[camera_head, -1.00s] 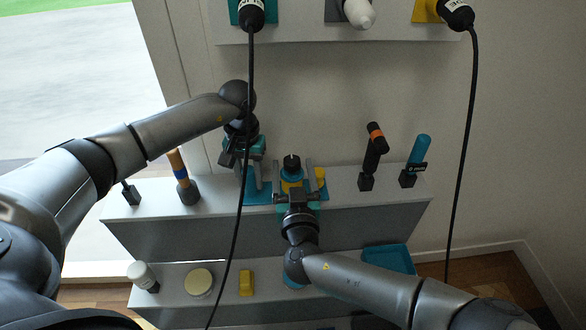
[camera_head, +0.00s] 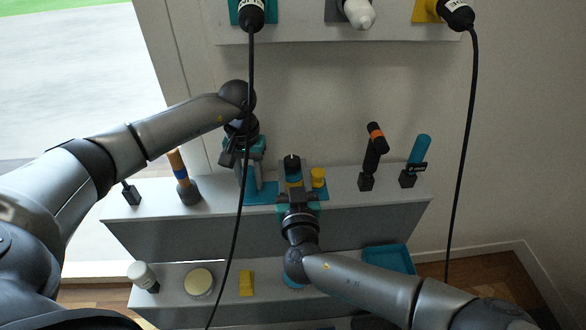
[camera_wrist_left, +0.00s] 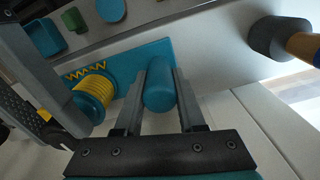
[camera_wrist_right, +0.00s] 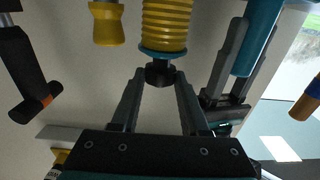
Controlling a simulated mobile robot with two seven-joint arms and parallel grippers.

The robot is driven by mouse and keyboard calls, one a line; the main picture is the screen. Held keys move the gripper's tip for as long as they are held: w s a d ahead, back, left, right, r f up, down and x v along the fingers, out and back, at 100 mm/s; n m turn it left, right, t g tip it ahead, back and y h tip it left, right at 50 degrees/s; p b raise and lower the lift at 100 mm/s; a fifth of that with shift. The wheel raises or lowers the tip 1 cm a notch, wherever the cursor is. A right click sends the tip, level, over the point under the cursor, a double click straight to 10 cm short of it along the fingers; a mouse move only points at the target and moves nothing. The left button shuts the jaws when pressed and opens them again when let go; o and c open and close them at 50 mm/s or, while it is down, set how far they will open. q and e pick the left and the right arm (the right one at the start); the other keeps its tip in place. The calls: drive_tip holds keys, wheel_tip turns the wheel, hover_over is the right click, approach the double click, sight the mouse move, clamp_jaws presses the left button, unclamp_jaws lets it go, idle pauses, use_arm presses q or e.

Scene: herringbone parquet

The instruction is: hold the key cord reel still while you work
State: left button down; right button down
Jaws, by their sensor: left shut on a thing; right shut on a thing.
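The key cord reel stands on the upper shelf, on a teal base plate (camera_head: 262,194). Its spool, wound with yellow cord (camera_wrist_right: 165,25), has teal flanges and a black knob (camera_wrist_right: 160,74) on its end. A teal post (camera_wrist_left: 160,88) stands beside the spool on the same plate. My left gripper (camera_head: 253,160) is shut on the teal post; its fingers lie along both sides in the left wrist view (camera_wrist_left: 160,80). My right gripper (camera_head: 293,174) is shut on the black knob, seen between its fingertips in the right wrist view. It partly hides the spool in the head view.
A yellow peg (camera_head: 318,178) stands right of the spool. An orange-and-black tool (camera_head: 373,150) and a teal-handled tool (camera_head: 417,155) stand farther right, a blue-banded handle (camera_head: 182,177) left. A black cable (camera_head: 243,130) hangs in front of my left gripper. A teal tray (camera_head: 388,258) is below.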

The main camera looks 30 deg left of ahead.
drive_tip(key=shift+h, duration=0.3)
drive_tip(key=shift+s+a+m+t+h, duration=0.1)
drive_tip(key=shift+a+m+t+h, duration=0.1)
drive_tip(key=shift+m+t+h, duration=0.25)
drive_tip(key=shift+r+m, duration=0.1)
drive_tip(key=shift+m, duration=0.15)
drive_tip(key=shift+h, duration=0.35)
drive_tip(key=shift+c, duration=1.9)
unclamp_jaws()
drive_tip(key=shift+d, duration=0.1)
drive_tip(key=shift+s, duration=0.1)
drive_tip(key=v, duration=1.1)
drive_tip(key=shift+s+f, duration=0.25)
drive_tip(key=shift+s, duration=0.15)
